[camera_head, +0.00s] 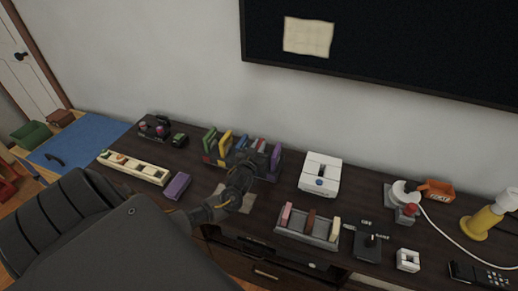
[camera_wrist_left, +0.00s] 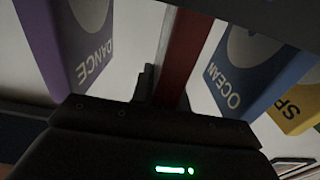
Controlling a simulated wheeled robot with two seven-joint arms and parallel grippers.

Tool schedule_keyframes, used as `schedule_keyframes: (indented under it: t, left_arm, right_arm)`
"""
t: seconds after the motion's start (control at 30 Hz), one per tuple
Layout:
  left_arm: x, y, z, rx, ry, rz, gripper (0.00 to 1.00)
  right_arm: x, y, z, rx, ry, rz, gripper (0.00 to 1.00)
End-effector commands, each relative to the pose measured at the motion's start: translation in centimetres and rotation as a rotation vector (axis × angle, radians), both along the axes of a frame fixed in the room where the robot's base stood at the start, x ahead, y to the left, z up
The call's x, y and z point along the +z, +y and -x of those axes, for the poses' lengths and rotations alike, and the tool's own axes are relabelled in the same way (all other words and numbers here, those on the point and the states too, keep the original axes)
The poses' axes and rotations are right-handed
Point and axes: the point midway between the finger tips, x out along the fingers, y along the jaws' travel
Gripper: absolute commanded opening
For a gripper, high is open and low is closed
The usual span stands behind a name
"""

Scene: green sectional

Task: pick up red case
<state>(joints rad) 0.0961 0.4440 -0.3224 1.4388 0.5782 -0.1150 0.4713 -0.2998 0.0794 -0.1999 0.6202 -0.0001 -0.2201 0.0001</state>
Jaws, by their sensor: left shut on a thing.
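The red case (camera_wrist_left: 188,45) stands on edge in the middle of the left wrist view, between a purple case marked DANCE (camera_wrist_left: 80,40) and a blue case marked OCEAN (camera_wrist_left: 245,70). My left gripper (camera_head: 246,164) reaches into the row of cases on the dark desk and is shut on the red case. In the head view my gripper and wrist hide most of the red case. My right gripper is not in view.
A yellow case (camera_wrist_left: 295,105) stands beyond the blue one. A purple box (camera_head: 177,186) and a cream tray (camera_head: 135,168) lie to the left. A white device (camera_head: 320,174) and a grey divided tray (camera_head: 308,228) stand to the right. A wall screen (camera_head: 400,45) hangs above.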

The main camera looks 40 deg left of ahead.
Motion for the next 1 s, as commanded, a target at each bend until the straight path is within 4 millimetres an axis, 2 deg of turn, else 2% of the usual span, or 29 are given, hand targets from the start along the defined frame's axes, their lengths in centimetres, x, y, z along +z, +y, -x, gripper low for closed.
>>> schedule_keyframes:
  t: [0.13, 0.27, 0.8, 1.0]
  left_arm:
    - [0.5, 0.0, 0.0, 0.001, 0.000, 0.000, 0.00]
    - [1.9, 0.0, 0.0, -0.001, -0.003, 0.001, 0.00]
    - [9.3, 0.0, 0.0, 0.000, -0.002, 0.000, 0.00]
    - [10.0, 0.0, 0.0, 0.000, 0.000, 0.000, 0.00]
  right_arm:
    - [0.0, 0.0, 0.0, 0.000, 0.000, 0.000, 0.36]
    - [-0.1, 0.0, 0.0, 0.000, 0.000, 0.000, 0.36]
    - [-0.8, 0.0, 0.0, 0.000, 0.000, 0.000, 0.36]
    - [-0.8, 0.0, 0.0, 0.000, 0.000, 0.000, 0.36]
